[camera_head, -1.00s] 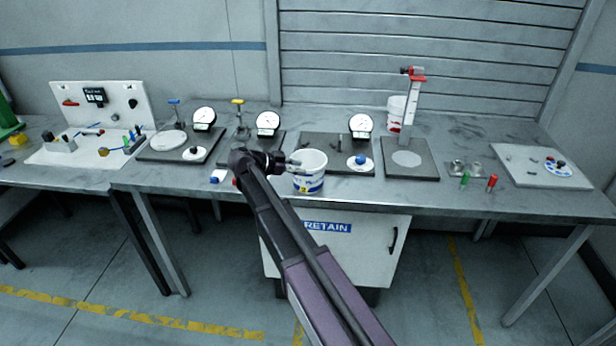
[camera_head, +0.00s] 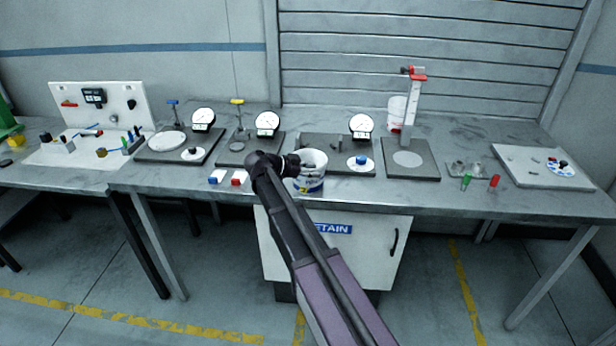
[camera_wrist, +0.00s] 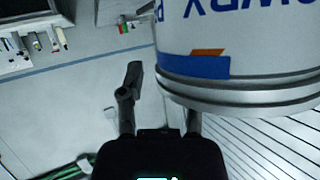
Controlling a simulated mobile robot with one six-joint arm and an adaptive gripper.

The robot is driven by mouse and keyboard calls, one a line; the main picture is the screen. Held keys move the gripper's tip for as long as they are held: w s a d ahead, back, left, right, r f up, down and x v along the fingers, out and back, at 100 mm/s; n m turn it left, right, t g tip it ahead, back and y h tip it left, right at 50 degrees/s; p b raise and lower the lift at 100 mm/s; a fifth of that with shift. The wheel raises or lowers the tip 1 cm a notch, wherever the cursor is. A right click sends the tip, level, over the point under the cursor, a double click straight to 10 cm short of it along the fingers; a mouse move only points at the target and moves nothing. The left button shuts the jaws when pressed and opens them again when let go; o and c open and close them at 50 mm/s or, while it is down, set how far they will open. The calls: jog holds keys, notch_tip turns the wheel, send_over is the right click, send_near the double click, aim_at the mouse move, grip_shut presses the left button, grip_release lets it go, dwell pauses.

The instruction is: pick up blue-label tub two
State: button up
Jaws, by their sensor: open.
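The white tub with blue label markings (camera_head: 314,187) stands upright near the front edge of the bench; its number cannot be read. My gripper (camera_head: 296,165) is at its upper left side and covers part of it. In the wrist view the tub (camera_wrist: 240,35) fills the upper right, upside down, with blue lettering and a blue and orange patch. My gripper (camera_wrist: 163,95) is open there. One finger stands clear to the left of the tub; the other is partly hidden by the tub's rim. Contact cannot be told.
A red-marked tub (camera_head: 396,108) stands behind the height stand (camera_head: 410,120) at the back. Dial-gauge plates (camera_head: 332,142) lie close behind the blue-label tub. Blue and red small blocks (camera_head: 238,178) lie left of my gripper. Bench (camera_head: 370,190) right of the tub is clear.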

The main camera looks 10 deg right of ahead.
jog(key=shift+c, duration=0.2)
grip_shut()
jog(key=shift+r, duration=0.2)
dwell(0.4)
notch_tip(320, 180, up, 3)
jog(key=p, duration=0.3)
jog(key=s+r+p, duration=0.1)
jog(key=s+p, duration=0.1)
jog(key=s, duration=1.4)
jog(key=shift+a+r, duration=0.25)
jog(key=shift+r, duration=0.05)
